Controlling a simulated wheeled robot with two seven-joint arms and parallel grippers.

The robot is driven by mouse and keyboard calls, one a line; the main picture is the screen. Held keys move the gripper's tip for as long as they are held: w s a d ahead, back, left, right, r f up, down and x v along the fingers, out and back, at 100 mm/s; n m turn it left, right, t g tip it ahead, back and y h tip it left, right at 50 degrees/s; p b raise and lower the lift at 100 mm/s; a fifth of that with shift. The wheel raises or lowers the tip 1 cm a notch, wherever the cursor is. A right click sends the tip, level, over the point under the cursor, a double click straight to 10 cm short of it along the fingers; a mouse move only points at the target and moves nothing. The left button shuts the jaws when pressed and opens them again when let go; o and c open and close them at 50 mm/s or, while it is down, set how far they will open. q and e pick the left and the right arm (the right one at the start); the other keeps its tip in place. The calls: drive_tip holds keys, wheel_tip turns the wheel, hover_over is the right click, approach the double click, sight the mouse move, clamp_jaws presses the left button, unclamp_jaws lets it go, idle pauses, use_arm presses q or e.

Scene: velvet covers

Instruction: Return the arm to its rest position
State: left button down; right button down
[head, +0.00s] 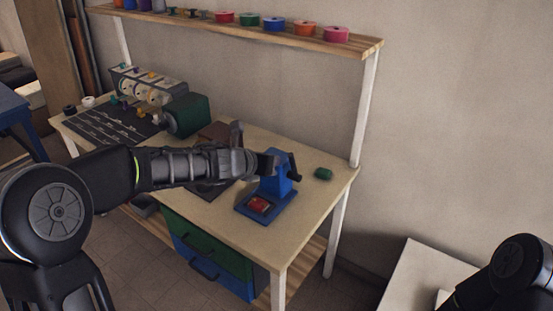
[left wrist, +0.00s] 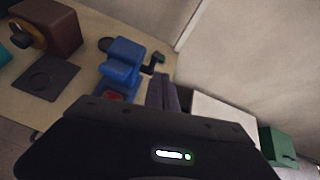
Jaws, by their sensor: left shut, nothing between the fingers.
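My left arm comes in from the left in the head view and reaches out over the workbench (head: 235,228). My left gripper (head: 285,164) is at the upper part of a blue press-like device (head: 268,203); I cannot tell whether they touch. The gripper is shut and empty. In the left wrist view, its dark fingers (left wrist: 162,92) appear just right of the blue device (left wrist: 121,66). A red piece (head: 258,205) sits on the device's base. Of my right arm only a dark part shows at the lower right of the head view; its gripper is out of view.
A dark green machine (head: 187,115) and a dark mat (head: 112,125) are farther left. A shelf (head: 350,43) with coloured spools runs above. A pale surface (head: 410,275) stands at lower right.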

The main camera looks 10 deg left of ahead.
use_arm(q)
drive_tip(key=shift+s+r, duration=0.15)
drive_tip(key=shift+r, duration=0.05)
idle(0.3)
drive_tip(key=s+d+f+n+g+h, duration=0.1)
drive_tip(key=s+d+f+n, duration=0.25)
drive_tip(key=f+n, duration=0.4)
drive_tip(key=s+d+f+n+g, duration=0.1)
drive_tip(key=s+d+f+n, duration=0.1)
drive_tip(key=s+f+n, duration=0.5)
drive_tip(key=d+f+n+g+h, duration=0.15)
drive_tip(key=f+n, duration=0.35)
drive_tip(key=n, duration=0.6)
drive_tip(key=s+d+f+n+g+y, duration=0.1)
drive_tip(key=s+f+n+g, duration=0.2)
drive_tip(key=s+f+n, duration=0.4)
drive_tip(key=s+d+f+n+g+y+b, duration=0.1)
drive_tip(key=s+f+n+g, duration=0.3)
drive_tip(key=s+f, duration=1)
drive_tip(key=s+n, duration=0.3)
drive_tip(key=s, duration=0.5)
drive_tip(key=shift+s+d+f, duration=0.15)
drive_tip(key=shift+d+f, duration=0.2)
drive_tip(key=shift+f, duration=0.05)
